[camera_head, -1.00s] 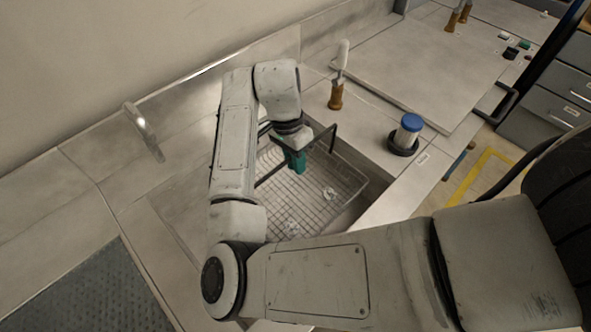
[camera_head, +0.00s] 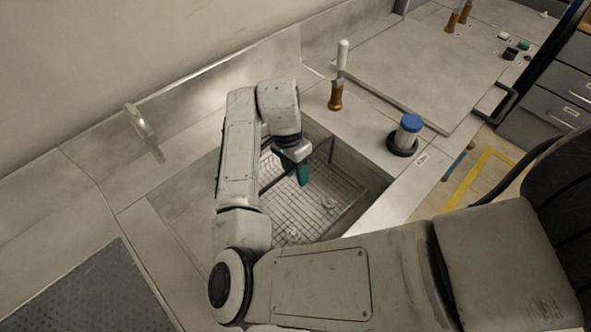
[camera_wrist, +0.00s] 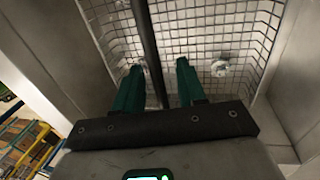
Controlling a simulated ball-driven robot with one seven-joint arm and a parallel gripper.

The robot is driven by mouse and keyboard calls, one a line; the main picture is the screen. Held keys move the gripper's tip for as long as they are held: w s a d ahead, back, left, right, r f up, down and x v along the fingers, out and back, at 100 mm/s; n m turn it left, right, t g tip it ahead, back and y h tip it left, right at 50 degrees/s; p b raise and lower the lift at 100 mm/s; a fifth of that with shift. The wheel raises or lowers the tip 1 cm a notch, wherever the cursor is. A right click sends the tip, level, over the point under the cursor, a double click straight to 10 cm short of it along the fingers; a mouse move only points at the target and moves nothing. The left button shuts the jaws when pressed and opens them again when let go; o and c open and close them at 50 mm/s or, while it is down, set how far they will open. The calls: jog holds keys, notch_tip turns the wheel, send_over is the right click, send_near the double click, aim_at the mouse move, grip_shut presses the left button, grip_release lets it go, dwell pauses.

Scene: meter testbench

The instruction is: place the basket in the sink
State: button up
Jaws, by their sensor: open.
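The wire mesh basket (camera_head: 340,190) is down inside the sink (camera_head: 372,188), with bare sink wall showing on its right. It also shows in the wrist view (camera_wrist: 200,20), with its dark handle bar (camera_wrist: 147,40) crossing above the mesh. My gripper (camera_head: 302,176) points down over the basket. In the wrist view, my gripper's green fingers (camera_wrist: 158,75) are apart, with the handle bar running between them. My arm hides the basket's left part, and I cannot tell if its base rests flat on the sink floor.
Small pale pieces (camera_head: 328,203) lie in the basket. A faucet (camera_head: 144,132) stands at the back left. A blue-capped container (camera_head: 407,130) and a brown-based, white-topped fixture (camera_head: 338,80) stand on the counter to the right. A dark textured mat (camera_head: 85,295) lies front left.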

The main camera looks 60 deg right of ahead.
jog(key=v, duration=1.2)
jog(key=shift+s, duration=0.1)
dwell(0.9)
